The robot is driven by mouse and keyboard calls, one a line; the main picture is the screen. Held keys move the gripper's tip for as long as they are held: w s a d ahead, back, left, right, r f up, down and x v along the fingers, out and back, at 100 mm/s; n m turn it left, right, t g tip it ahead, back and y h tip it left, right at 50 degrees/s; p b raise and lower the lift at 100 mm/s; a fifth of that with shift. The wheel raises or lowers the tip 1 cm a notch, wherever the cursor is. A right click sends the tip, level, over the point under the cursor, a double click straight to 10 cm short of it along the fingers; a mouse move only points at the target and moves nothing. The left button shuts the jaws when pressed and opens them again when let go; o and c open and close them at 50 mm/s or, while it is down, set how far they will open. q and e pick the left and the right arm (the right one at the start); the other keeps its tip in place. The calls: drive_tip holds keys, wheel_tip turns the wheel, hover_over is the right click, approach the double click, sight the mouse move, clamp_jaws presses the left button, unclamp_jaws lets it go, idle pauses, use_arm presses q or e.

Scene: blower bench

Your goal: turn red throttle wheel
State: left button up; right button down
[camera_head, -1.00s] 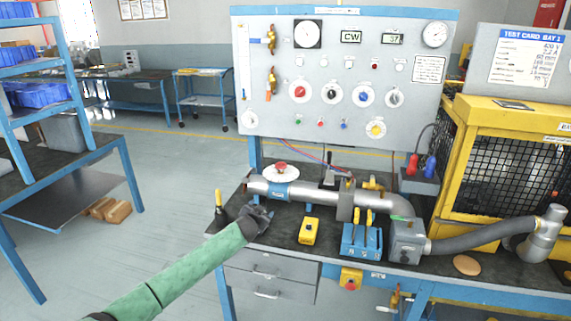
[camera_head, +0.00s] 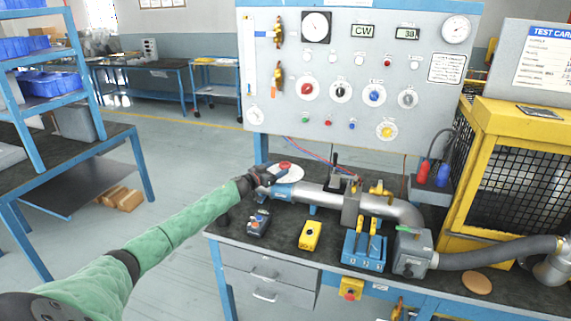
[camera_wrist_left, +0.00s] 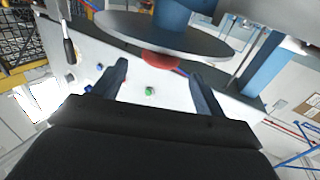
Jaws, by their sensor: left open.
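I cannot tell whether a finger touches the wheel. My right gripper is not in view.
A control panel (camera_head: 340,130) with gauges and knobs stands behind the pipe. On the bench are a small grey box (camera_head: 258,222), a yellow box (camera_head: 310,235) and a blue box with yellow levers (camera_head: 364,250). A yellow cage (camera_head: 500,170) stands at the right.

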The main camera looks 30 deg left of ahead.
sight(280, 167)
use_arm(q)
drive_tip(key=w, duration=0.2)
drive_tip(key=w+p, duration=0.1)
drive_tip(key=w, duration=0.1)
drive_tip(key=shift+d+f, duration=0.1)
drive_tip(key=shift+d, duration=0.3)
drive_tip(key=shift+w+d, duration=0.1)
drive_tip(key=shift+w, duration=0.75)
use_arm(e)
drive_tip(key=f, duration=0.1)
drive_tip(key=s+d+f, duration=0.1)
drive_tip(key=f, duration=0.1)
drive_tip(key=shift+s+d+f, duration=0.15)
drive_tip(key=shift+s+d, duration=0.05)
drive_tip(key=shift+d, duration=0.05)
use_arm(q)
drive_tip(key=c, duration=1)
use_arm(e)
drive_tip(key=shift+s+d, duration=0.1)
